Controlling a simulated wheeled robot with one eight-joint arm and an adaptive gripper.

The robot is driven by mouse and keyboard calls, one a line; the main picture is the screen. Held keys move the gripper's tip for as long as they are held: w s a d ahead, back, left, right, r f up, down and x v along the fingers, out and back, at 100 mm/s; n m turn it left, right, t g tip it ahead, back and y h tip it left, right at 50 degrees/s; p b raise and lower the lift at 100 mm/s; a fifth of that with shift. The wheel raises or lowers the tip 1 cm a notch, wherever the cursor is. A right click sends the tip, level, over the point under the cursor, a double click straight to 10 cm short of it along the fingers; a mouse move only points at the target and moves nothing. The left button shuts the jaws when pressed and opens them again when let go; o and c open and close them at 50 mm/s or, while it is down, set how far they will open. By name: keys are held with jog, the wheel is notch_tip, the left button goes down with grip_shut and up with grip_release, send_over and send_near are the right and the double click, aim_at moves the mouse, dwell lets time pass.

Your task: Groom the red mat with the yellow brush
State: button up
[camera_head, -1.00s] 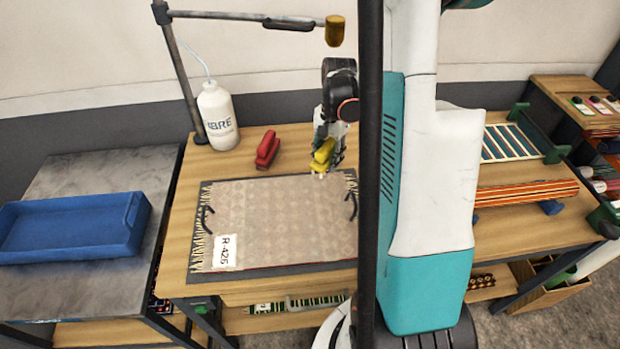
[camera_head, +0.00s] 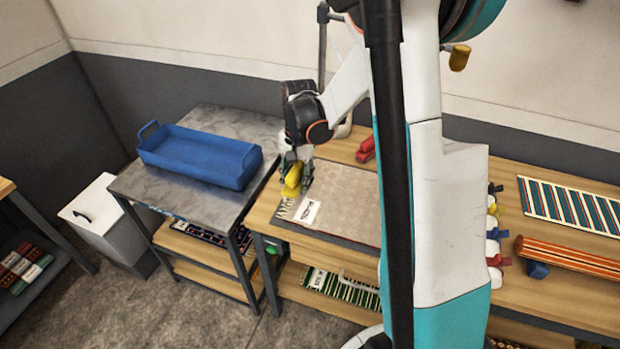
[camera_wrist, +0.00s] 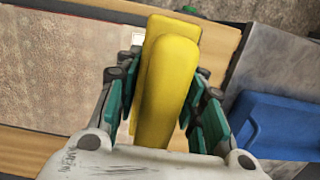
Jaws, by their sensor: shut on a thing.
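The mat (camera_head: 345,200) is a pale, dusty reddish-beige. It lies flat on a dark backing on the wooden bench, with a white label (camera_head: 306,212) near its left end and a pale fringe at that end. My gripper (camera_head: 296,175) is shut on the yellow brush (camera_head: 291,183) at the mat's left end, by the fringe. I cannot tell whether the brush touches the mat. In the wrist view the yellow brush (camera_wrist: 168,90) sits between the green finger pads, with the mat (camera_wrist: 60,70) to its left. My arm column hides the mat's right part.
A red brush (camera_head: 366,149) lies behind the mat. A blue tub (camera_head: 200,185) stands on the grey table to the left, close to my gripper. A striped rug (camera_head: 575,205) and a rolled rug (camera_head: 565,258) lie on the bench at right.

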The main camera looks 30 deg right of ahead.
jog(key=shift+a+f, duration=0.1)
jog(key=shift+a, duration=0.5)
notch_tip(320, 180, down, 5)
jog(key=b, duration=0.3)
